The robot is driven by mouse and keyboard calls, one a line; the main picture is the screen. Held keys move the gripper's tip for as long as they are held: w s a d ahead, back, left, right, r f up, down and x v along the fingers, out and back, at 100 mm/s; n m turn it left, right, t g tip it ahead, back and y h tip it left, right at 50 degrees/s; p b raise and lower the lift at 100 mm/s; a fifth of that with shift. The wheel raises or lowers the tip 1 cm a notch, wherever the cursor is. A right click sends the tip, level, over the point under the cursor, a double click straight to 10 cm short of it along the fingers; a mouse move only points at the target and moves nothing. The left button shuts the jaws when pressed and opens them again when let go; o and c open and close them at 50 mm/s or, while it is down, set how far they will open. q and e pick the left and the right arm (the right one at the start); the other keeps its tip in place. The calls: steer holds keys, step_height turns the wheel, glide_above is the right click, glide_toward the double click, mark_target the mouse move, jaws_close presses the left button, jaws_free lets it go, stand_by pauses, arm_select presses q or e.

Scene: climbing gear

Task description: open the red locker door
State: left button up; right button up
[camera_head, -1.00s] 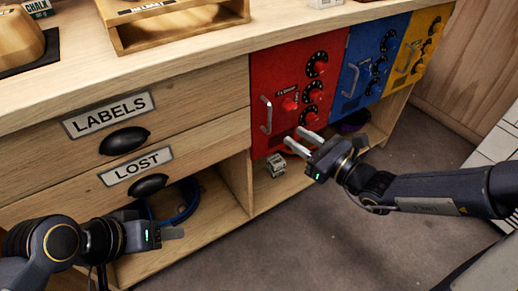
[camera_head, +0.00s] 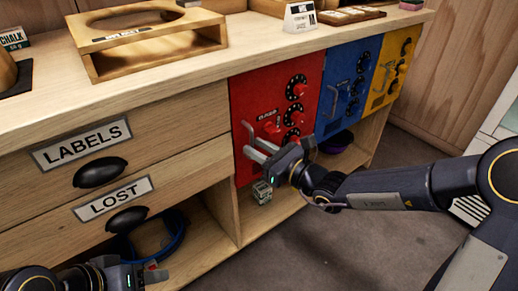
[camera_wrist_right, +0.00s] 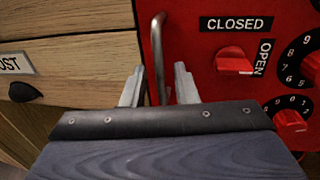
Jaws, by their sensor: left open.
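The red locker door (camera_head: 245,95) is flush with the cabinet front and looks shut. It has a vertical metal handle (camera_wrist_right: 158,50) at its left, a red latch knob (camera_wrist_right: 234,63) beside CLOSED and OPEN labels, and black number dials (camera_head: 296,88) with red knobs. My right gripper (camera_head: 254,147) is in front of the door at the handle. In the right wrist view its open fingers (camera_wrist_right: 159,87) lie on either side of the handle; I cannot tell whether they touch it. My left gripper (camera_head: 155,275) is open and empty at the lower left, below the LOST drawer.
Blue (camera_head: 345,85) and yellow (camera_head: 388,70) locker doors stand to the right. The LABELS (camera_head: 80,145) and LOST (camera_head: 112,198) drawers are to the left. The floor in front is clear.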

jaws_close()
steer(key=shift+d, duration=0.1)
